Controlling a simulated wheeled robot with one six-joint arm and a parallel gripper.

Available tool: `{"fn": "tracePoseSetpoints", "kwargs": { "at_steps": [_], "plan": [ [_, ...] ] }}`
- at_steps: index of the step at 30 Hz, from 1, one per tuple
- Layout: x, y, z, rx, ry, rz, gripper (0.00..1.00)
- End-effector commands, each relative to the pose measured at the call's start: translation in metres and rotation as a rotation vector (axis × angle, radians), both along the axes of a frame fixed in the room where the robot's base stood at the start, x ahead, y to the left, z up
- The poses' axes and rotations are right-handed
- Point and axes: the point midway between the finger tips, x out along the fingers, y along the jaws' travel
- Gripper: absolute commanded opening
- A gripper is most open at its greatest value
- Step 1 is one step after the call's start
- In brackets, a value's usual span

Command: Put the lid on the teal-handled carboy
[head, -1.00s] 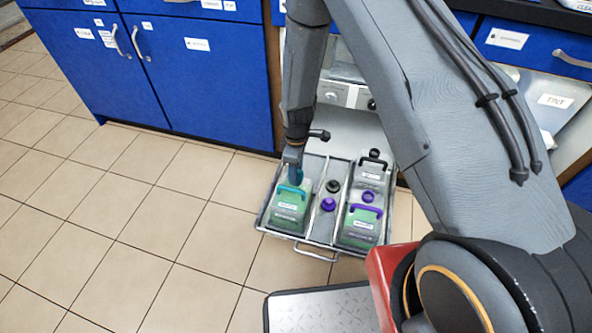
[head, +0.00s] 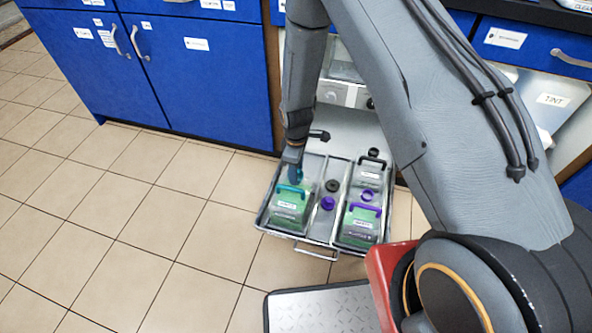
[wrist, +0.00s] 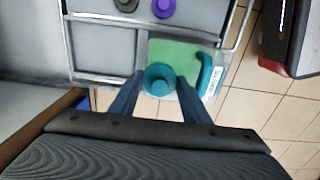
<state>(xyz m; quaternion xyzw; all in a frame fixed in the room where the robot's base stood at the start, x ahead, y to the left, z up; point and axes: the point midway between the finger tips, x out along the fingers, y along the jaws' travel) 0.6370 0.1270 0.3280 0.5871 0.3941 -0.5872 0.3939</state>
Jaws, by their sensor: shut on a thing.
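The teal-handled carboy (head: 288,214) is a green container standing upright at the left of the tray. In the wrist view its green top (wrist: 186,50) and teal handle (wrist: 205,73) show. My gripper (wrist: 160,82) is shut on the round teal lid (wrist: 160,78), its two fingers on either side of it. In the head view my gripper (head: 295,174) is at the back end of this carboy, behind the handle. The lid overlaps the carboy's top in the wrist view. The carboy's mouth is hidden, so I cannot tell whether the lid touches it.
The tray (head: 312,243) also holds a purple-handled carboy (head: 358,226) and a black-handled carboy (head: 368,179) on the right. A black lid (head: 333,186) and a purple lid (head: 327,204) lie in the middle strip. Blue cabinets (head: 200,85) stand behind; open tiled floor is left.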

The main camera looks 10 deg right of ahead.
Motion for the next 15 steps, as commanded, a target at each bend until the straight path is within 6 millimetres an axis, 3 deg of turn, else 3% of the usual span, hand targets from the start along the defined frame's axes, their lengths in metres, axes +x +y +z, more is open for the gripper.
{"fn": "tracePoseSetpoints", "kwargs": {
  "at_steps": [15],
  "plan": [
    [0.0002, 0.0, -0.0053, 0.0, -0.001, 0.0, 0.22]
  ]
}}
